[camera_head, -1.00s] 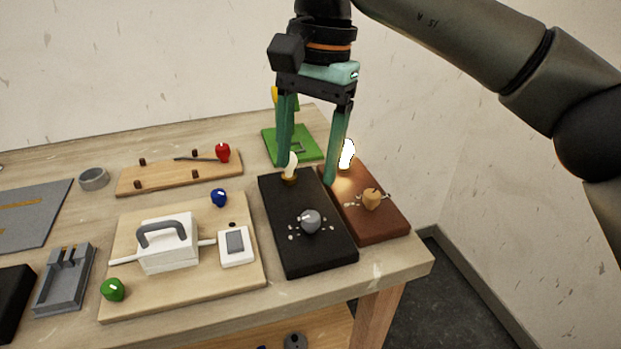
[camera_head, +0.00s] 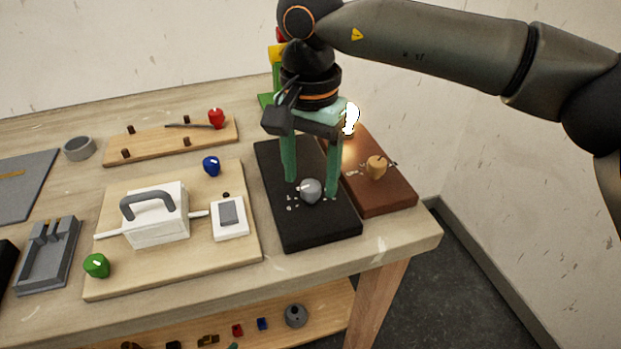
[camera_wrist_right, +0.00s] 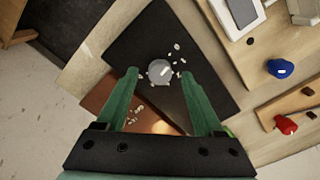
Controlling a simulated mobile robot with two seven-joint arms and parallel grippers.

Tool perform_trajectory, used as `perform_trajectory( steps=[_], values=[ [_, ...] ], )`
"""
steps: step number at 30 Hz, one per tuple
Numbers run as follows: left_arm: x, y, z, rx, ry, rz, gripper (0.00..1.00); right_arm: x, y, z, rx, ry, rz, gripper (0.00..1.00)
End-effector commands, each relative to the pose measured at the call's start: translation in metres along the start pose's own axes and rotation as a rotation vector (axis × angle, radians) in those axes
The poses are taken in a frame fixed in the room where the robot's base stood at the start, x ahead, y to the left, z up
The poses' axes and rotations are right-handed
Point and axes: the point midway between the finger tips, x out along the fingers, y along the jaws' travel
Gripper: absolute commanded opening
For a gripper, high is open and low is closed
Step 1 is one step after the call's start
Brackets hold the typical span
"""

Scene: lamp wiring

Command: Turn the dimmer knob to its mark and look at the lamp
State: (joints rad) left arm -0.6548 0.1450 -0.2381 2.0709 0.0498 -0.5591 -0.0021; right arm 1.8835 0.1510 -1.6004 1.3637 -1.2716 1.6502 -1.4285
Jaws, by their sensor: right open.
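A grey dimmer knob (camera_head: 311,190) with white marks around it sits on a black board (camera_head: 322,232). It also shows in the right wrist view (camera_wrist_right: 160,71). My right gripper (camera_head: 311,188) is open, pointing down, with one green finger on each side of the knob in the head view. In the right wrist view the gripper (camera_wrist_right: 167,90) has its fingertips apart and the knob shows between and beyond them. I cannot tell whether a finger touches it. The black board's own bulb is hidden behind the gripper. A lit bulb (camera_head: 350,119) glows on the brown board (camera_head: 388,203). My left gripper is out of view.
An orange knob (camera_head: 377,166) stands on the brown board, close right of my gripper. Left is a wooden board (camera_head: 170,285) with a white box (camera_head: 155,215), a white switch (camera_head: 230,218), and blue (camera_head: 211,165) and green (camera_head: 96,265) knobs. The table's front edge is near.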

Motion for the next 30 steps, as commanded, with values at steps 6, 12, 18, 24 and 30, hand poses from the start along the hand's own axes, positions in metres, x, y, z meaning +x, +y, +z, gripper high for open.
perform_trajectory(
  steps=[6, 12, 18, 24, 30],
  values=[
    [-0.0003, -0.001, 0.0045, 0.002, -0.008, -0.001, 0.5, 0.0096, 0.0001, 0.0001, 0.0, 0.0, -0.001, 0.69],
    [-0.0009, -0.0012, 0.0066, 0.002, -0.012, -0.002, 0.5, 0.0093, 0.0001, 0.0001, 0.0, 0.0, -0.001, 0.69],
    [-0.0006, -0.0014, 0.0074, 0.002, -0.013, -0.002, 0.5, 0.0091, 0.0, 0.0001, 0.0, 0.0, 0.0, 0.47],
    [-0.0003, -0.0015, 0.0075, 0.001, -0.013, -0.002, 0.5, 0.009, 0.0, 0.0001, 0.0, 0.0, 0.0, 0.24],
    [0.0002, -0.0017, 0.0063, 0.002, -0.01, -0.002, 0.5, 0.0088, 0.0, 0.0002, 0.0, 0.0, 0.0, 0.02]
  ],
)
